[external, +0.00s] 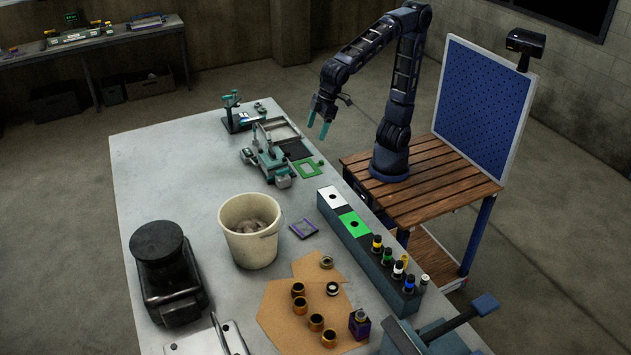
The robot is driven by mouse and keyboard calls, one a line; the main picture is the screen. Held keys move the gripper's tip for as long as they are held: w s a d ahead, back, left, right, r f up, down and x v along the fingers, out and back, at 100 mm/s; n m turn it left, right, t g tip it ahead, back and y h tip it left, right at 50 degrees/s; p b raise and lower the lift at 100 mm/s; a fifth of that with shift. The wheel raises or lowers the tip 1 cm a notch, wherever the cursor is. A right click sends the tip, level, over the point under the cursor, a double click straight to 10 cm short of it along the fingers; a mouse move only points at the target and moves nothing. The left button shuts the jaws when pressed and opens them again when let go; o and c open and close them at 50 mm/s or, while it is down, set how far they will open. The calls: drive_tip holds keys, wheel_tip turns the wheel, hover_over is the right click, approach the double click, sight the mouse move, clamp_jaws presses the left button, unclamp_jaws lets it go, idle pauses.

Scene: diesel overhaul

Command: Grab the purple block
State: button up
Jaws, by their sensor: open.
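A small dark purple block (359,327) stands near the front of the grey table, at the right edge of a brown mat. A greyish round piece sits on top of it. A flat purple-edged frame (303,229) lies further back, right of the bucket. My gripper (318,122) has teal fingers that point down and stand apart, empty.
A cream bucket (250,232) stands mid-table and a black machine (168,270) at left. A long rail (345,226) with several capped bottles runs along the right edge. Several brass rings (299,304) lie on the brown mat (280,330). A vise (445,335) is front right.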

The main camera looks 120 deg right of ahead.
drive_tip(key=w+a+f, duration=0.3)
drive_tip(key=w+a, duration=0.6)
drive_tip(key=a, duration=0.6)
approach(364, 313)
wheel_tip(364, 313, down, 2)
drive_tip(key=x, duration=0.3)
drive_tip(key=w+x, duration=0.1)
drive_tip(key=x, duration=0.1)
drive_tip(key=shift+w+d+f, duration=0.1)
drive_tip(key=shift+d+f, duration=0.1)
drive_tip(key=shift+t, duration=0.3)
drive_tip(key=shift+s+x, duration=0.1)
drive_tip(key=shift+x, duration=1.2)
drive_tip(key=shift+s+x, duration=0.15)
drive_tip(key=shift+x, duration=1.1)
drive_tip(key=shift+a+f, duration=0.1)
drive_tip(key=shift+a, duration=0.1)
drive_tip(key=shift+c, duration=0.2)
